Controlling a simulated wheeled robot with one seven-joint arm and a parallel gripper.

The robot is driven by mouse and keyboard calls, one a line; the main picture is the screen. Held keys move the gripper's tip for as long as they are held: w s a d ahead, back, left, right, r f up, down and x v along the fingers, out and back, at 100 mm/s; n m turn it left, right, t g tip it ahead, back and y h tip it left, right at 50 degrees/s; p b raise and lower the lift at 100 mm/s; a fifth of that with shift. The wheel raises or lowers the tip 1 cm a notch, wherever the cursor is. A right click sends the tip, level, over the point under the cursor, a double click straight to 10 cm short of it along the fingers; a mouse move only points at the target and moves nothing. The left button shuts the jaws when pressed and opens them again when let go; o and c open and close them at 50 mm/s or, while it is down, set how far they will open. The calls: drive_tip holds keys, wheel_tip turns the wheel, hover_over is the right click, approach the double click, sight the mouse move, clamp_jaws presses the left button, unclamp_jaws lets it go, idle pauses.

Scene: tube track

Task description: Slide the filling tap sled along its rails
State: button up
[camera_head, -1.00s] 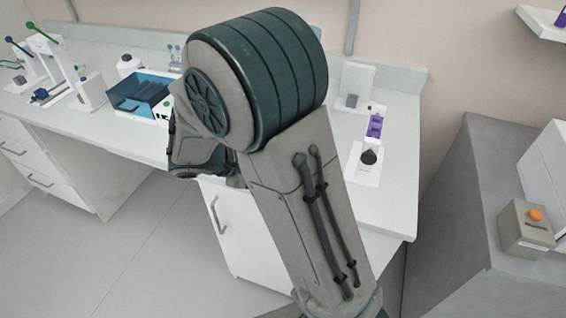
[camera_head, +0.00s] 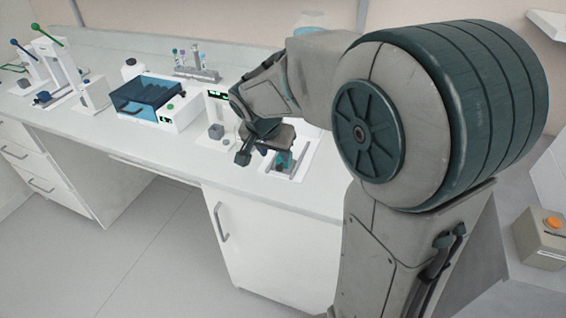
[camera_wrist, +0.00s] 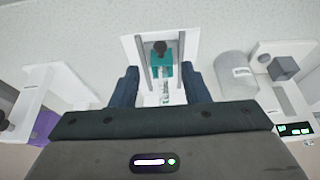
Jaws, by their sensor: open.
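The teal tap sled (camera_wrist: 162,67) sits between two grey rails on a white base plate (camera_wrist: 128,46) in the wrist view. A dark round knob (camera_wrist: 160,47) stands on it. A scale-like strip of marks runs along the plate on the gripper's side of the sled. My gripper (camera_wrist: 161,76) is open, one dark finger on each side of the rails, with nothing held between them. In the head view my gripper (camera_head: 262,143) hangs low over the bench beside the teal sled (camera_head: 284,161), which it partly hides.
A grey cylinder (camera_wrist: 236,70) and a device with a grey cube (camera_wrist: 284,68) stand right of the plate in the wrist view. A white stand (camera_wrist: 45,88) with a purple part is at left. A blue-lidded box (camera_head: 150,97) and a tube rack (camera_head: 197,72) stand farther along the bench.

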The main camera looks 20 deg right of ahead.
sight(279, 166)
drive_tip(key=x, duration=0.7)
